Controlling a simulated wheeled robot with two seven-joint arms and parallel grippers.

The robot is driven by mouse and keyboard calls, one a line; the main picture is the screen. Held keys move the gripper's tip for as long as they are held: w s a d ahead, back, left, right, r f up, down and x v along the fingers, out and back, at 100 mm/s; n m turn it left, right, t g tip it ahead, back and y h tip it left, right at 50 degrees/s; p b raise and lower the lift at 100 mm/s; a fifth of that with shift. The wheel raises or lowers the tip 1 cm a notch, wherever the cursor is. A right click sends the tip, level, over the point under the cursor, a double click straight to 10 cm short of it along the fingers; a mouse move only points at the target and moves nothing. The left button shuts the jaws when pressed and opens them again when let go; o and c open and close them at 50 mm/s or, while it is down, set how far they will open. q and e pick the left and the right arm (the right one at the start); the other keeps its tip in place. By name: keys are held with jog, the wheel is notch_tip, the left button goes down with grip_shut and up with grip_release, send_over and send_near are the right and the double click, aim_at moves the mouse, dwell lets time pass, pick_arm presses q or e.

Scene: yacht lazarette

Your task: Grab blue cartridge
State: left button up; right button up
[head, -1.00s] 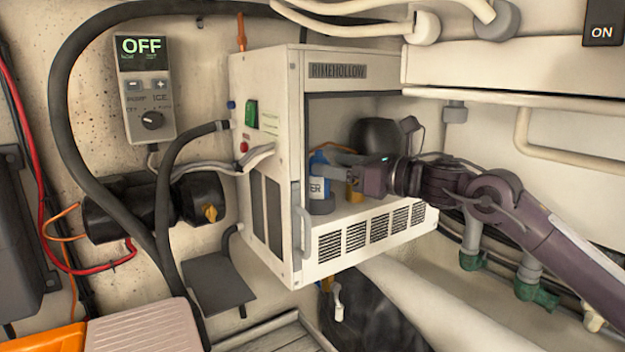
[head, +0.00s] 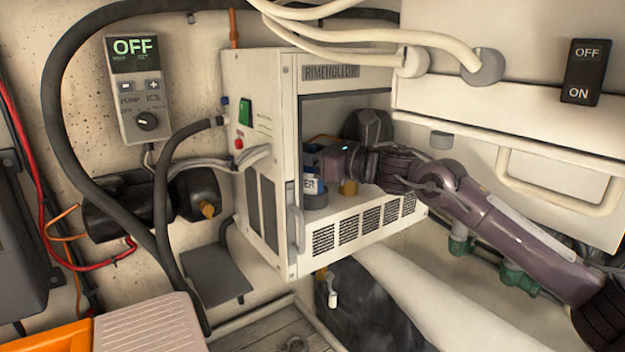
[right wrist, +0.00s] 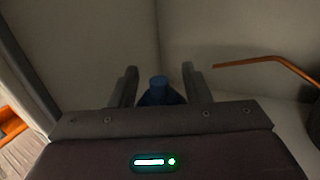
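The blue cartridge (head: 313,186), with a white label ending in "ER", stands upright on a dark round base inside the open white Rimehollow cabinet (head: 268,75). My right gripper (head: 318,157) reaches into the cabinet from the right, at the cartridge's upper part. In the right wrist view, the blue cartridge (right wrist: 160,92) sits between the two fingers of my right gripper (right wrist: 160,78). The fingers look spread, one on each side; I see no clear contact. The cartridge's lower part is hidden there. My left gripper is not in view.
An orange tube (right wrist: 268,64) runs at the right in the wrist view. The open cabinet door's handle (head: 294,222) is at the front.

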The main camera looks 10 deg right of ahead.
jog(key=c, duration=0.7)
jog(key=shift+c, duration=0.3)
jog(key=shift+r, duration=0.15)
